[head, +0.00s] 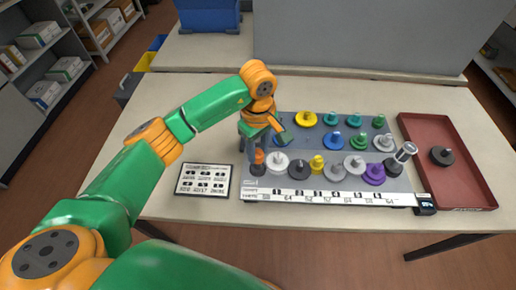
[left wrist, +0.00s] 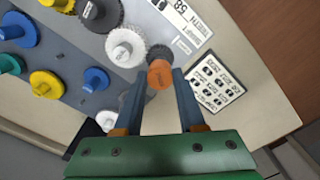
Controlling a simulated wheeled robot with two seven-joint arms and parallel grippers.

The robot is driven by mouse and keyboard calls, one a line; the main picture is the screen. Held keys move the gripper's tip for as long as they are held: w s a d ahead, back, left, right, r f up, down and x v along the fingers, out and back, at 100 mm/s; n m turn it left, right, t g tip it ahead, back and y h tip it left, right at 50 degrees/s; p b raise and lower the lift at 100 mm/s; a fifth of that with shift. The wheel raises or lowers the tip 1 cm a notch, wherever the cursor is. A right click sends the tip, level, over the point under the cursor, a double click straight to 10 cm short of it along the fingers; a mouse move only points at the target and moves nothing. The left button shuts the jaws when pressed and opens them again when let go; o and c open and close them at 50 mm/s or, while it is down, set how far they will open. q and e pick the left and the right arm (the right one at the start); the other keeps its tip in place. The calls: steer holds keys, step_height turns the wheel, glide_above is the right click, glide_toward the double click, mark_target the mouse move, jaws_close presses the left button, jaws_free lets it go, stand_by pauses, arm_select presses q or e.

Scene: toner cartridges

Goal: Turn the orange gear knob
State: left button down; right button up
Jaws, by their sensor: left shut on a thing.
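The orange gear knob (head: 259,156) stands on a small dark gear (head: 257,169) at the front left corner of the grey gear board (head: 290,130). In the left wrist view the orange knob (left wrist: 160,74) sits between the two fingers of my left gripper (left wrist: 160,82), which is shut on it from both sides. The dark gear (left wrist: 160,52) shows just past the knob, beside a white gear (left wrist: 124,46). In the head view my left arm partly hides the board's left end. My right gripper is in neither view.
Several coloured gears, such as a yellow one (head: 305,119) and a purple one (head: 374,174), fill the board. A silver cylinder (head: 405,152) tilts up at its right end. A red tray (head: 468,184) holds a dark gear (head: 442,156). A printed card (head: 203,180) lies left.

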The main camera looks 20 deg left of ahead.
arm_select(q)
steer(key=n+b, duration=0.2)
steer(key=n, duration=0.1)
steer(key=shift+f, duration=0.1)
steer(key=n+b, duration=0.1)
steer(key=n, duration=0.2)
steer(key=shift+n, duration=0.4)
steer(key=n+b, duration=0.1)
steer(key=n, duration=0.2)
steer(key=shift+b, duration=0.4)
steer(key=shift+n+b, duration=0.4)
steer(key=shift+n, duration=1.3)
steer(key=c, duration=0.5)
jaws_free()
